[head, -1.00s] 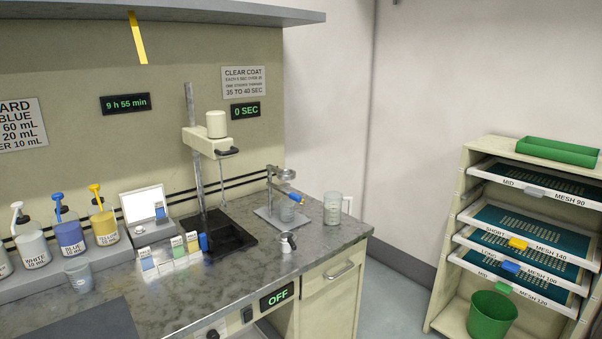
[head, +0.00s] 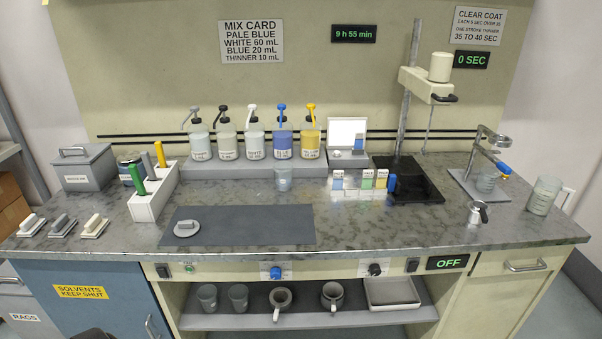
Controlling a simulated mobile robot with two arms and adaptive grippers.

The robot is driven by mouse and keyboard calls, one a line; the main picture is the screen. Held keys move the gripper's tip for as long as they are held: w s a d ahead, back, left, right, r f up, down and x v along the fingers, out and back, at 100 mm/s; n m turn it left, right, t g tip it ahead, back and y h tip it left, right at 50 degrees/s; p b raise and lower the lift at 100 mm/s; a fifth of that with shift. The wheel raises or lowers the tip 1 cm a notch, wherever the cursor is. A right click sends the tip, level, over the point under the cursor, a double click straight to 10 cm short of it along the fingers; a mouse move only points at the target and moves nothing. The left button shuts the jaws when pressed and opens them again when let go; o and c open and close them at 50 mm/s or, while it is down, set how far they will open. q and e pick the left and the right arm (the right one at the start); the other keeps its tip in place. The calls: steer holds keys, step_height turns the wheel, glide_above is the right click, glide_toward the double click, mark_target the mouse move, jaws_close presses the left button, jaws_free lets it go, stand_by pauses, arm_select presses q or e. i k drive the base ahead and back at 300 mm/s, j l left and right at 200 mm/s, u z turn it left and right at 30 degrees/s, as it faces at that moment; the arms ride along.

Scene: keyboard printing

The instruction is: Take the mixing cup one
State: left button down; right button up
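No cup in the head view carries a readable "one". Two grey cups, a left one (head: 208,297) and a right one (head: 238,297), stand upright side by side on the open shelf under the counter. Right of them on that shelf are two handled vessels, one (head: 281,299) with its handle toward me and one (head: 332,296). A small clear cup (head: 283,179) stands on the counter before the pump bottles. A larger translucent beaker (head: 544,195) stands at the counter's right end.
The lower shelf (head: 265,321) also holds a pale tray (head: 390,292) at its right. The counter's front edge overhangs it. A stirrer stand (head: 409,110) and a cup stand (head: 480,185) rise at the right. The dark mat (head: 255,226) is mostly bare.

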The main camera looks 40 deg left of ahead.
mark_target(284, 177)
steer(key=u, duration=1.35)
steer(key=i+l, duration=0.2)
steer(key=l, duration=0.15)
steer(key=i+l, duration=0.2)
steer(key=i+l+u, duration=0.05)
steer(key=l, duration=0.05)
